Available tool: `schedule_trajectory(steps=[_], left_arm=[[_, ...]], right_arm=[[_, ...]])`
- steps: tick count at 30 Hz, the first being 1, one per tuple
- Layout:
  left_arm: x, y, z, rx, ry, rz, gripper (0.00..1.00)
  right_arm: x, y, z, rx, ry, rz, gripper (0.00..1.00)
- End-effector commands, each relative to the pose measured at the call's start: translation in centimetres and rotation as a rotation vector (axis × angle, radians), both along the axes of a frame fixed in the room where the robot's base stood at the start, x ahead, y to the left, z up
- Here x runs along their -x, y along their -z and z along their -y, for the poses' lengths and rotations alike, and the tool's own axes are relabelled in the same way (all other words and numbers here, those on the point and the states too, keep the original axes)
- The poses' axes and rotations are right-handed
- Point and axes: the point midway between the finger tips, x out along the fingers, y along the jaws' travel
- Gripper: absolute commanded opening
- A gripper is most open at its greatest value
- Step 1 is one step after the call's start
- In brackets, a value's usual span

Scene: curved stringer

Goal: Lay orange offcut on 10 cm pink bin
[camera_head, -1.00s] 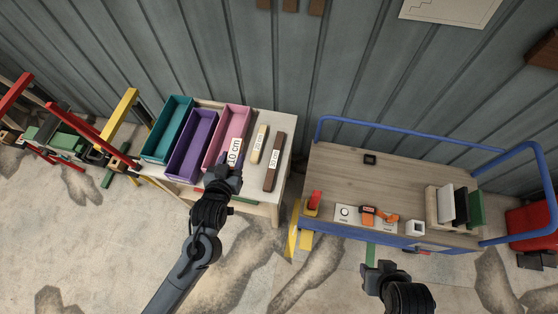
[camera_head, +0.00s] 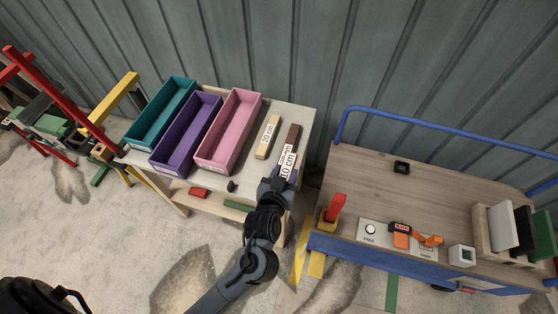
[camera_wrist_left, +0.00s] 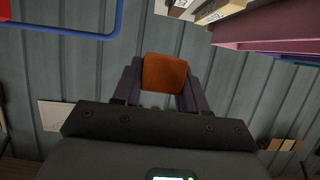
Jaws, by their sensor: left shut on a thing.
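The pink bin (camera_head: 229,132) stands on the small table, right of the purple bin (camera_head: 187,135), and looks empty. My left gripper (camera_head: 280,181) is shut on the orange offcut (camera_head: 287,163), whose white label reads 10 cm. In the left wrist view the offcut's orange end (camera_wrist_left: 164,74) shows between the jaws (camera_wrist_left: 155,92). In the head view the held offcut is right of the pink bin and overlaps the dark brown offcut (camera_head: 294,135); I cannot tell the height between them. My right gripper is not in view.
A teal bin (camera_head: 160,113) stands at the table's left. A pale 20 cm offcut (camera_head: 268,138) lies between the pink bin and the brown offcut.

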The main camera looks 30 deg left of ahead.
Motion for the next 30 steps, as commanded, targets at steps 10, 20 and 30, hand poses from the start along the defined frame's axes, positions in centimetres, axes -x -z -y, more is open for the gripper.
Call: schedule_trajectory(steps=[10, 20, 30], left_arm=[[-0.4, 3.0, -0.3, -0.003, -0.001, 0.000, 0.11], [0.1, 6.8, -6.3, -0.008, -0.002, -0.001, 0.11], [0.5, 9.2, -10.9, -0.003, -0.001, -0.001, 0.11]], right_arm=[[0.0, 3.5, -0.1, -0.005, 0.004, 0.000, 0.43], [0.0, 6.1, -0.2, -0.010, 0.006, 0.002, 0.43], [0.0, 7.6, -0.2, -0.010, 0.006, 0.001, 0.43]])
